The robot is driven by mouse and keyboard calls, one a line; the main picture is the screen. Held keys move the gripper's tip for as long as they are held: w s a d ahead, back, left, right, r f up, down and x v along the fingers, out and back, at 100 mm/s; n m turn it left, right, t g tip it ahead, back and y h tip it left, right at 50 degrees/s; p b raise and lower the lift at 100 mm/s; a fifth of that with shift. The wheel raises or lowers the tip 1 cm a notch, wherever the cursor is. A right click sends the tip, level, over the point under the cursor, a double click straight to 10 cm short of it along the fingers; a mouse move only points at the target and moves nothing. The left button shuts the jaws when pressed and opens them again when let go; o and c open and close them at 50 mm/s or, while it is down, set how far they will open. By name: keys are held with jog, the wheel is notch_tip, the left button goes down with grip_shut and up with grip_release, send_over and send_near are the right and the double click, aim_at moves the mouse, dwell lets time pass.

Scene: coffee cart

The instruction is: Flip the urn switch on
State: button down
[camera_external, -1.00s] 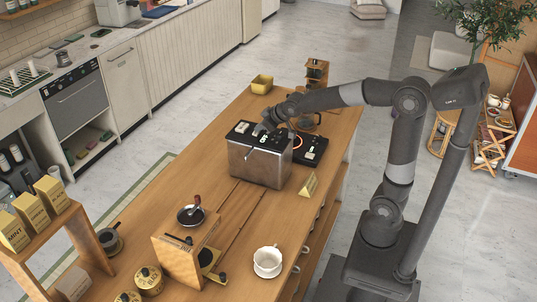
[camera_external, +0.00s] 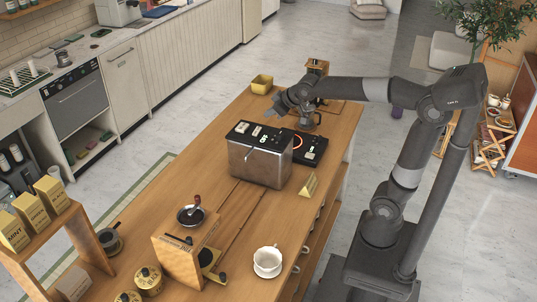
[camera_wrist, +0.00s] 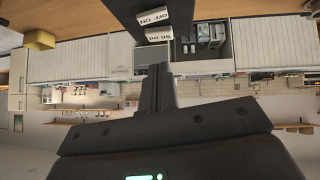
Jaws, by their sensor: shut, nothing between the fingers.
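The urn (camera_external: 259,165) is a boxy steel vessel with a black top, standing on the wooden counter. White label plates and small controls sit on its top (camera_external: 258,134).
A black unit with a glowing orange ring (camera_external: 309,149) stands right behind the urn. A yellow bin (camera_external: 262,84) is at the counter's far end.

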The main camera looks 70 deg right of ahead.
jog(key=shift+v, duration=1.6)
jog(key=shift+d, duration=0.1)
jog(key=shift+d+r, duration=0.25)
jog(key=shift+d, duration=0.4)
send_over(257, 131)
jog(key=s, duration=0.2)
jog(key=f, duration=0.7)
jog(key=shift+w+d+f, duration=0.2)
jog(key=shift+w+d, duration=0.05)
notch_tip(257, 131, down, 2)
jog(key=shift+s+d+f, duration=0.1)
jog(key=shift+d+f, duration=0.2)
jog(key=shift+f, duration=0.5)
